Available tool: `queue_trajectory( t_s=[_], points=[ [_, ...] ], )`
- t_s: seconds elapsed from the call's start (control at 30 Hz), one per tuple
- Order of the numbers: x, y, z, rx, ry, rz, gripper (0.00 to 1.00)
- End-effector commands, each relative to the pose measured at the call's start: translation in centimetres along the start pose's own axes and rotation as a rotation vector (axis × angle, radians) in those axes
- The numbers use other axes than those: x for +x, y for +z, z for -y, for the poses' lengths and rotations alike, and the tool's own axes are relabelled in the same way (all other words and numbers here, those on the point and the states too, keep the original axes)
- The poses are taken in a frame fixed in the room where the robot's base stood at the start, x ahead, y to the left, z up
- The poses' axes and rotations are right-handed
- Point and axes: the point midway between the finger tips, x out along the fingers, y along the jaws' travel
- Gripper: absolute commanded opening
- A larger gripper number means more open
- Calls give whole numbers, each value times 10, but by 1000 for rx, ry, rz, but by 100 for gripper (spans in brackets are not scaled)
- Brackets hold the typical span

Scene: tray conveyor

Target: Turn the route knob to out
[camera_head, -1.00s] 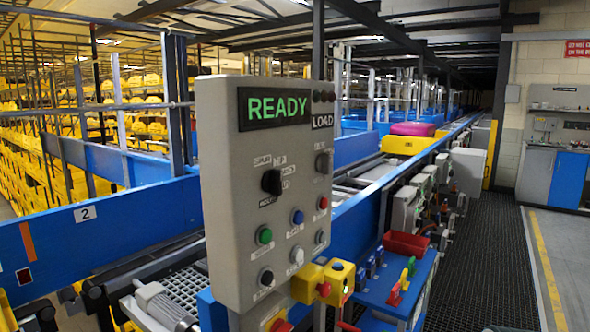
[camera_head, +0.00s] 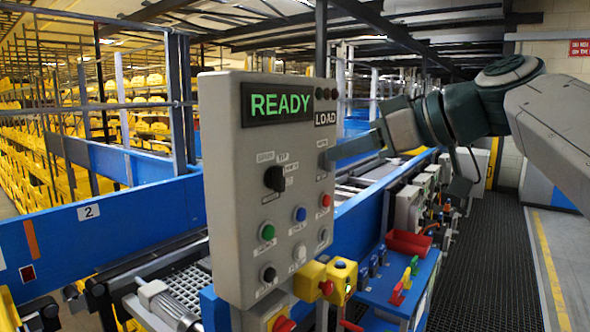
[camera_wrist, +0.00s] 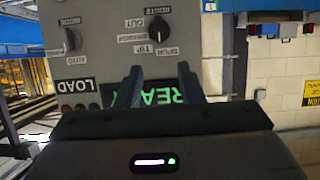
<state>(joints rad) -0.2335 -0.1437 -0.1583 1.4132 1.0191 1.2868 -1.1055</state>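The route knob (camera_head: 274,179) is a black rotary knob on the grey control panel (camera_head: 222,215), under the green READY display (camera_head: 277,104). It shows upside down in the wrist view (camera_wrist: 157,27), with OUT, TIP and SPUR labels around it. I cannot tell for sure which label it points to. My gripper (camera_head: 335,156) is at the panel's right side, apart from the route knob. In the wrist view my gripper (camera_wrist: 160,80) has its two fingers apart with nothing between them, in front of the display. The knob lies beyond the fingertips.
A second knob (camera_wrist: 70,39) is beside the route knob; my gripper partly hides it in the head view. Coloured buttons (camera_head: 301,214) sit lower on the panel. A yellow box (camera_head: 340,281) and a blue shelf with a red bin (camera_head: 408,242) stand at lower right.

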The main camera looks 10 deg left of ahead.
Motion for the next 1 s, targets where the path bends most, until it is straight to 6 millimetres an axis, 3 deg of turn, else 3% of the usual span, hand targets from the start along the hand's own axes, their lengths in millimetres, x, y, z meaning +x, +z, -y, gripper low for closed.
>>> queue_trajectory(
  t_s=[0.53, 0.73, 1.0],
  points=[
    [107, 1, 0, 5, -1, 6, 35],
    [124, 2, -1, 5, 3, 5, 35],
    [127, 2, -1, 5, 3, 4, 35]
  ],
)
